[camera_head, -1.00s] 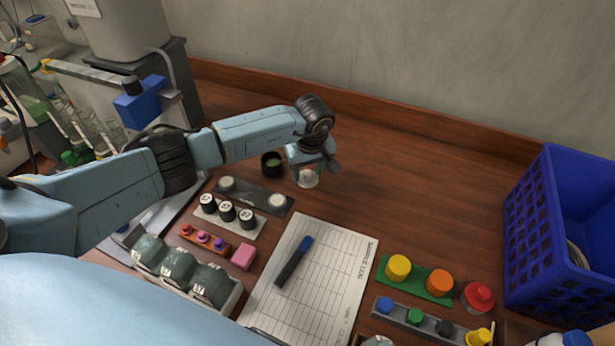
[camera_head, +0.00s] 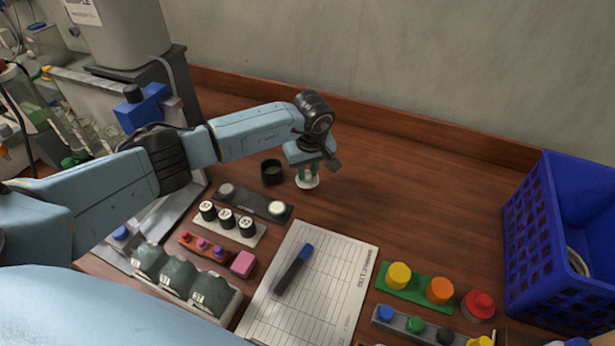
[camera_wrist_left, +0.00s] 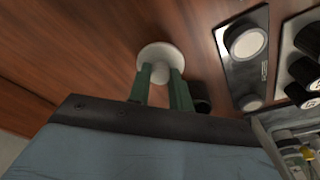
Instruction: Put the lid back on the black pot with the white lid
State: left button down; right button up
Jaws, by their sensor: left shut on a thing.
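I cannot tell whether the lid touches the bench. A dark edge of the pot (camera_wrist_left: 203,105) shows beside the fingers, mostly hidden. My right gripper is not in view.
A dark tray with white-topped pieces (camera_head: 251,200) and a rack of black numbered caps (camera_head: 240,232) lie in front of the pot. A log sheet (camera_head: 325,280) with a marker (camera_head: 294,268) is nearer. A blue crate (camera_head: 540,240) stands right. Bench right of the gripper is clear.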

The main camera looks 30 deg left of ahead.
pick_arm(q)
jog(key=r, duration=0.7)
jog(key=shift+a, duration=0.35)
jog(key=s+a+r+m+b, duration=0.2)
jog(key=a+m, duration=0.4)
jog(key=a, duration=0.3)
jog(key=shift+h, duration=0.4)
jog(key=shift+w+a+f+b, duration=0.15)
jog(key=shift+f+b, duration=0.7)
jog(key=shift+f, duration=0.5)
jog(key=shift+w+f+b, duration=0.15)
jog(key=shift+f+b, duration=0.7)
jog(key=shift+f, duration=0.8)
jog(key=shift+f+b, duration=0.2)
jog(key=shift+b, duration=0.15)
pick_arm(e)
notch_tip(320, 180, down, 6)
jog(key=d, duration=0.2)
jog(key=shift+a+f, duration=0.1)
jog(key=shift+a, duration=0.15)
pick_arm(q)
jog(key=shift+f+b, duration=0.25)
jog(key=shift+b, duration=0.2)
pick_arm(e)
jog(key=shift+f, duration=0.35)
